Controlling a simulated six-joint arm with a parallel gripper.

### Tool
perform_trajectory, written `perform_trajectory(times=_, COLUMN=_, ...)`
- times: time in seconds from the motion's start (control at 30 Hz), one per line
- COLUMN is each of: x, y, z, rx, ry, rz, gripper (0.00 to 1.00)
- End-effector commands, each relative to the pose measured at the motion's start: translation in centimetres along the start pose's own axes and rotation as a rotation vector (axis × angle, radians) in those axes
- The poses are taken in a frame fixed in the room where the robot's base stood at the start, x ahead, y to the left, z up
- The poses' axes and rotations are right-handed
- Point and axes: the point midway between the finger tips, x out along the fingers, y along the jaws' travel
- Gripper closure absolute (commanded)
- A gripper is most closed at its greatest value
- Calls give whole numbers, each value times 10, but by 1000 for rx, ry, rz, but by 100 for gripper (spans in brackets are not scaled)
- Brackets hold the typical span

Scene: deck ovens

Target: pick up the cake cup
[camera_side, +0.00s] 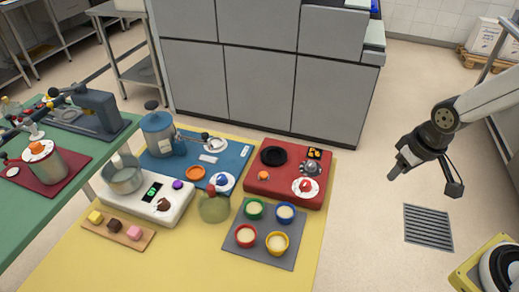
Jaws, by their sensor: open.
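Several round cups with pale filling sit on a dark grey mat (261,239) near the front edge of the yellow table. They are a green cup (254,215), a blue cup (285,220), a red cup (245,243) and a yellow cup (277,252). Which of them is the cake cup I cannot tell. My gripper (394,175) is open and empty. It hangs in the air to the right of the table, well apart from the cups, above the tiled floor.
A red tray (262,187) with a black disc and a white plate stands behind the mat. A green glass jug (213,209) stands left of the mat. A white scale (130,201) bears a metal pot. Grey cabinets (260,90) stand behind the table.

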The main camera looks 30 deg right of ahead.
Motion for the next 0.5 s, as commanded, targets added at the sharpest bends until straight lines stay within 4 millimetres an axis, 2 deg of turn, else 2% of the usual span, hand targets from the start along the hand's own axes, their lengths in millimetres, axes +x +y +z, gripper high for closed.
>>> perform_trajectory(times=0.27, x=2, y=-5, z=-8, rx=4, ry=-6, rz=-6, gripper=54)
perform_trajectory(times=0.5, x=15, y=-29, z=-42, rx=26, ry=-32, rz=-30, gripper=54)
